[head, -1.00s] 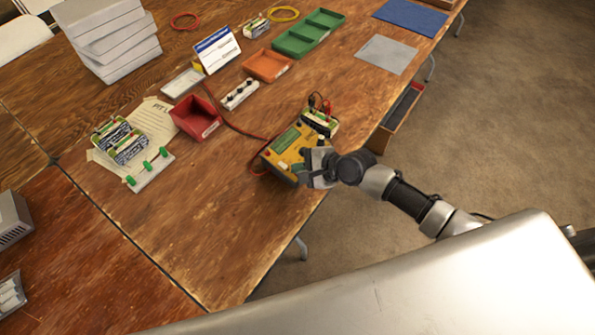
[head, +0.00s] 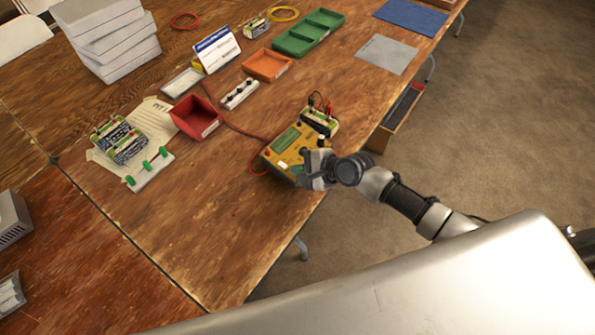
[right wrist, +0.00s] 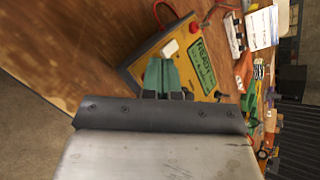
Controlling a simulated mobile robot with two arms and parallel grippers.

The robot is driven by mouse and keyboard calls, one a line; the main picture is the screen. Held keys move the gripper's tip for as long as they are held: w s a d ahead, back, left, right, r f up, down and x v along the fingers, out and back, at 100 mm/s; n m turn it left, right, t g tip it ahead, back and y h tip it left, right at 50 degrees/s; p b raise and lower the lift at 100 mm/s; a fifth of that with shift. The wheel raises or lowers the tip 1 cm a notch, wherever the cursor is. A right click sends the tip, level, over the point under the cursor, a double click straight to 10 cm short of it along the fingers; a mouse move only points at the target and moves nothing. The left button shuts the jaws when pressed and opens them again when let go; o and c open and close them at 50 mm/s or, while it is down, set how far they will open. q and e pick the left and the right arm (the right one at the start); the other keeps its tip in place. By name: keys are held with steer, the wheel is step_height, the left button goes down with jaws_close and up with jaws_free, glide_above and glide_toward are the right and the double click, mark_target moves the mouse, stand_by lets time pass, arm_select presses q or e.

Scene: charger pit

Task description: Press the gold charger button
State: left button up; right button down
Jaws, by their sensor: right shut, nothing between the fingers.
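The gold charger (head: 271,156) sits near the table's right edge, with a green display (head: 286,139) on its top. It also shows in the right wrist view (right wrist: 150,52), where its display (right wrist: 204,68) bears text that seems to read READY. A pale, bright button (right wrist: 169,48) is on its face, also seen in the head view (head: 283,165). My right gripper (head: 304,174) is shut and empty at the charger's near right side. In the right wrist view its green fingertips (right wrist: 161,62) are just below the button; contact cannot be told. My left gripper is not in view.
A battery pack (head: 320,121) with red and black leads is at the charger's far end. A red bin (head: 196,117), orange tray (head: 268,65) and green tray (head: 309,33) stand farther back. Bare table (head: 215,215) lies left of the charger.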

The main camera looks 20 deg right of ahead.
steer(key=shift+f, duration=0.3)
steer(key=shift+r, duration=0.1)
stand_by(0.3)
steer(key=shift+s+d+r+p, duration=0.1)
steer(key=shift+r+p, duration=0.6)
steer(key=shift+p, duration=0.2)
steer(key=shift+r, duration=0.1)
steer(key=r+p, duration=0.1)
steer(key=p, duration=0.1)
steer(key=r+p, duration=0.1)
steer(key=r, duration=0.1)
steer(key=r+p, duration=0.1)
steer(key=p, duration=0.1)
steer(key=shift+s+d+r+p, duration=0.25)
steer(key=shift+s+r+p, duration=0.05)
steer(key=shift+s+r, duration=0.1)
